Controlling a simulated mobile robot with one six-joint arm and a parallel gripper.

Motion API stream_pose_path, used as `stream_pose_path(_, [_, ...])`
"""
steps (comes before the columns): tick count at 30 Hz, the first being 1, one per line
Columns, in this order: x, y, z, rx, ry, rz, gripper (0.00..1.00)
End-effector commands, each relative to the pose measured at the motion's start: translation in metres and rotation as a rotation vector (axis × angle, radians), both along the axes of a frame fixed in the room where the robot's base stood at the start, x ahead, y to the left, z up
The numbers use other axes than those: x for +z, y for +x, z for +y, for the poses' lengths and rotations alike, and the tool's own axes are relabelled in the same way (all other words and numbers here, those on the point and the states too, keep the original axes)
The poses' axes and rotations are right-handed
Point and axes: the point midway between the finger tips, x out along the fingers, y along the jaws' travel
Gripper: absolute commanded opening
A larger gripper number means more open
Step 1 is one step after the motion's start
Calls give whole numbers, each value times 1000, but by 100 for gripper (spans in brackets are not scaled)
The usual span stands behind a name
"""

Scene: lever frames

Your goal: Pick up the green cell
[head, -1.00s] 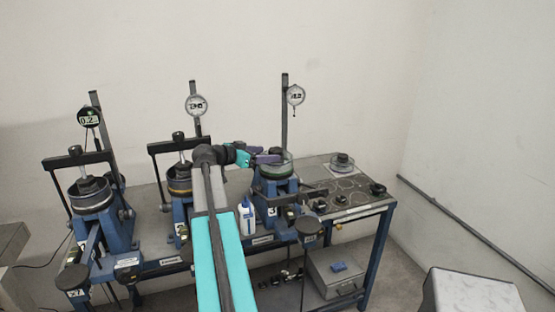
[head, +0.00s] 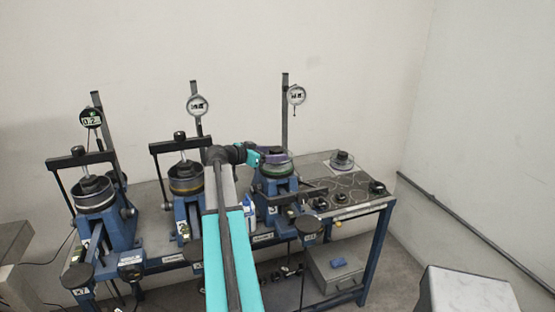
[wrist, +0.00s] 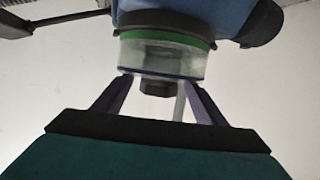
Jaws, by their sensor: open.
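The green cell (head: 268,171) is a round clear-walled cell with a green band, on the blue right-hand stand in the head view. In the wrist view the cell (wrist: 165,58) appears upside down, its green band against a dark base and a dark knob pointing down. My gripper (head: 277,158) is at the cell's top in the head view. In the wrist view my gripper (wrist: 160,82) is open, its two purple fingers on either side of the knob, tips at the edge of the clear wall. I cannot tell whether they touch it.
Two similar stands with a grey cell (head: 93,195) and a yellow-banded cell (head: 186,181) are to the left. A dial gauge (head: 296,95) on a post rises behind the green cell. Another round dish (head: 342,161) sits on the table's right part. A white bottle is partly hidden by my arm.

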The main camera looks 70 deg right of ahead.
Motion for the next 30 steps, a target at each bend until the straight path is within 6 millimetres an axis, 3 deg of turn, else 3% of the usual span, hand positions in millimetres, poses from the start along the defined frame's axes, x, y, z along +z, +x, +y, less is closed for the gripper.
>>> stream_pose_path(2, [0,0,0,0,0,0,58])
stream_pose_path(12, [0,0,0,0,0,0,1])
stream_pose_path(30, [8,-1,-1,0,-4,1,0])
